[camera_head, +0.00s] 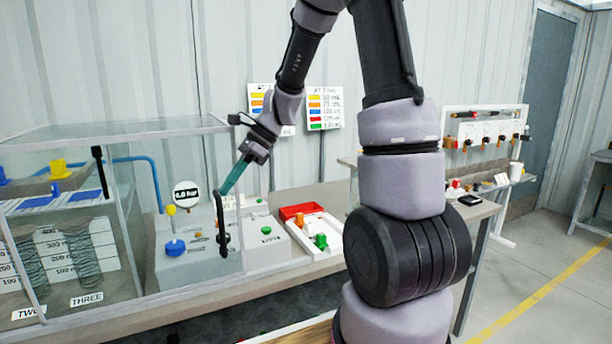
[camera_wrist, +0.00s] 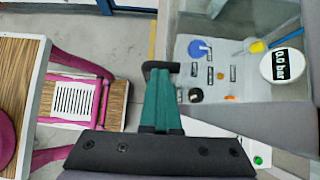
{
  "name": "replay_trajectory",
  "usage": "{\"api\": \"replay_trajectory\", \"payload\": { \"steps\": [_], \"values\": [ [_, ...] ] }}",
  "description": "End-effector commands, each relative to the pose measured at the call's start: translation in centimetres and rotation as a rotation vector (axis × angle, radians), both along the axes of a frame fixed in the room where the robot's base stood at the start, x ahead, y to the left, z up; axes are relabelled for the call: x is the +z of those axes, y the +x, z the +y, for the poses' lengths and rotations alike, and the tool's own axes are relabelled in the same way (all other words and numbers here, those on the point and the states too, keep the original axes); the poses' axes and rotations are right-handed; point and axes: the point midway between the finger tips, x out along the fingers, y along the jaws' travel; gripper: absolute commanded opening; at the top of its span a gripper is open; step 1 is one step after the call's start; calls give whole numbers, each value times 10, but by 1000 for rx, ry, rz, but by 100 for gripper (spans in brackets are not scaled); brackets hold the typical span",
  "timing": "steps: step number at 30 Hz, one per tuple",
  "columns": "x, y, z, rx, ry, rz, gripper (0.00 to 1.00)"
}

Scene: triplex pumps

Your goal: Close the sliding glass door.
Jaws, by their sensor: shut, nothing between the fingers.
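The glass cabinet (camera_head: 120,128) stands on the bench at the left of the head view. A long black handle (camera_head: 222,228) is at its right front edge; a second black handle (camera_head: 100,172) is further left. Which pane slides, and how far open it is, I cannot tell. My gripper (camera_head: 224,191) has teal fingers that are shut and empty, with the tips by the upper end of the right handle. In the wrist view the fingers (camera_wrist: 160,88) end at a black handle end (camera_wrist: 160,67). Whether they touch it is unclear.
A grey panel with a round gauge (camera_head: 186,194), a yellow-topped lever and a blue knob (camera_head: 175,247) sits behind the glass. A white tray with a red bin (camera_head: 300,211) lies right of the cabinet. A pink-framed stool (camera_wrist: 75,98) shows in the wrist view.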

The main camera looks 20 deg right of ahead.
Motion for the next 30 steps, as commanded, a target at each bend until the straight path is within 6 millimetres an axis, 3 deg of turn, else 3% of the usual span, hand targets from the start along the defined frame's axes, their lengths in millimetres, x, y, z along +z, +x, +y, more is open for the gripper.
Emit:
{"api": "replay_trajectory", "payload": {
  "steps": [3,15,22,30],
  "values": [
    [-1,-4,47,11,0,1,0],
    [-1,-8,182,8,0,1,0],
    [-1,-10,236,6,-1,1,0],
    [-1,-10,265,2,-2,1,0]
  ]
}}
